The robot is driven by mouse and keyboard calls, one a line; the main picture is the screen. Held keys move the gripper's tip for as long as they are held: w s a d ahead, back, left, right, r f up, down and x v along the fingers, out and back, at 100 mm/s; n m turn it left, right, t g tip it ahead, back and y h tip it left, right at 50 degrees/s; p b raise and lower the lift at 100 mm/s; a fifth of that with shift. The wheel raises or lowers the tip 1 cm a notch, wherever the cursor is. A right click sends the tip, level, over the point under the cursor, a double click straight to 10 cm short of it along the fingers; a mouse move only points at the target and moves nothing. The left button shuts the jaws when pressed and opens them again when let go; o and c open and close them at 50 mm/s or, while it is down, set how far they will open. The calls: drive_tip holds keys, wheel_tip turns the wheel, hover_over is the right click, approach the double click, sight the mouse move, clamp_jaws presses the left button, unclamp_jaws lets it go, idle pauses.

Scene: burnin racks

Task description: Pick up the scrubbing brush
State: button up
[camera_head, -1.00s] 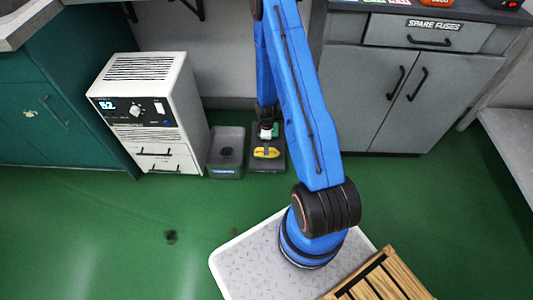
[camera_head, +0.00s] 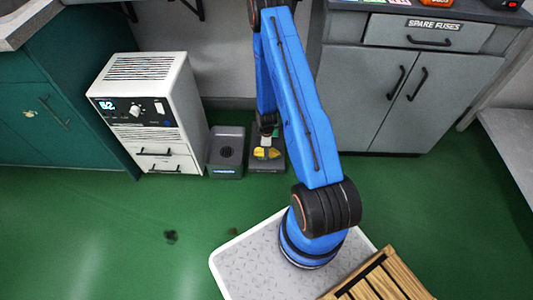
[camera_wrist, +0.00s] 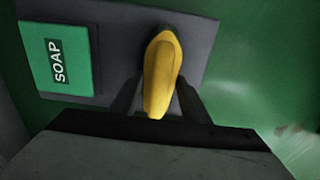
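The scrubbing brush is a yellow, elongated object (camera_wrist: 162,75), lying on a dark grey tray (camera_wrist: 115,55) on the floor. In the head view the brush (camera_head: 272,153) is partly covered by my gripper (camera_head: 266,146), which points down at it. In the wrist view my gripper (camera_wrist: 158,95) has one dark finger on each side of the brush's near end. The fingers look apart, with a gap showing at the left; contact on the right is unclear. The lower part of the brush is hidden.
A green soap box (camera_wrist: 70,60) lies on the tray left of the brush. A grey box (camera_head: 226,160) stands close left of the tray, beside a white cabinet unit (camera_head: 150,110). Grey cupboards (camera_head: 400,85) stand to the right. Green floor (camera_head: 90,230) in front is clear.

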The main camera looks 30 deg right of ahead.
drive_tip(key=shift+c, duration=0.5)
drive_tip(key=shift+r, duration=0.6)
wheel_tip(320, 180, up, 9)
drive_tip(key=shift+f, duration=0.1)
drive_tip(key=o, duration=0.4)
drive_tip(key=shift+c, duration=0.6)
